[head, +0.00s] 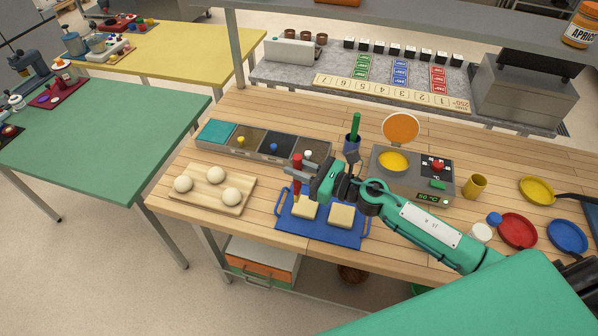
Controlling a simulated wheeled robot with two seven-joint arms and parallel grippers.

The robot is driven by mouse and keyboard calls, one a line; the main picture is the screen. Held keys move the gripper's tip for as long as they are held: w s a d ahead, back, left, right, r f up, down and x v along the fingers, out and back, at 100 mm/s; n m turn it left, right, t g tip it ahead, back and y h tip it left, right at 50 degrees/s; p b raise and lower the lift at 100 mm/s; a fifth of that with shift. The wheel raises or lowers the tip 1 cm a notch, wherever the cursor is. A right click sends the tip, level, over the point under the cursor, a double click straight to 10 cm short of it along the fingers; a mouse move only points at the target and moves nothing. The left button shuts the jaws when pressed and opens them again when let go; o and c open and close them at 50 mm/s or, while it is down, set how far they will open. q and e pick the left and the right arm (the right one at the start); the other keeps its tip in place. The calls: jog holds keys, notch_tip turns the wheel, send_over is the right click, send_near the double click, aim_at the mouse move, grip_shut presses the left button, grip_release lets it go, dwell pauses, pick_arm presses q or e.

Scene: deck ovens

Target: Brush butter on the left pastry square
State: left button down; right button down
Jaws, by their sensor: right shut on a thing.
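My right gripper (305,180) is shut on a brush with a red handle (297,163). The brush is roughly upright, its lower end above or at the back left part of the left pastry square (306,211); I cannot tell whether it touches. The right pastry square (341,216) lies beside it, pale and bare-looking. Both squares are on a blue tray (320,234) with side handles. My left gripper is not in view.
A wooden board (207,199) with three dough balls stands left of the tray. Behind it is a row of bins (258,151). A grey device with a yellow disc (393,161) stands behind my arm. A yellow cup (475,186) and coloured pans (518,230) are at the right.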

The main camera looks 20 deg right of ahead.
aim_at(296, 184)
jog(key=shift+w+a+f, duration=0.15)
jog(key=shift+w+a, duration=0.1)
jog(key=shift+a, duration=0.05)
jog(key=shift+f+b, duration=0.2)
jog(key=shift+b, duration=0.1)
notch_tip(296, 184, down, 3)
jog(key=shift+b, duration=1.25)
jog(key=shift+f+b, duration=0.5)
jog(key=shift+f, duration=0.2)
jog(key=shift+f, duration=0.1)
jog(key=shift+f+b, duration=0.4)
jog(key=shift+b, duration=0.1)
jog(key=shift+s+d, duration=0.1)
jog(key=shift+w+d+b+v, duration=0.1)
jog(key=shift+b+v, duration=0.35)
jog(key=shift+v, duration=0.35)
jog(key=shift+w+d+b+v, duration=0.15)
jog(key=shift+b+v, duration=0.35)
jog(key=shift+v, duration=0.35)
jog(key=shift+w+d+b+v, duration=0.1)
jog(key=shift+b+v, duration=0.35)
jog(key=shift+v, duration=0.35)
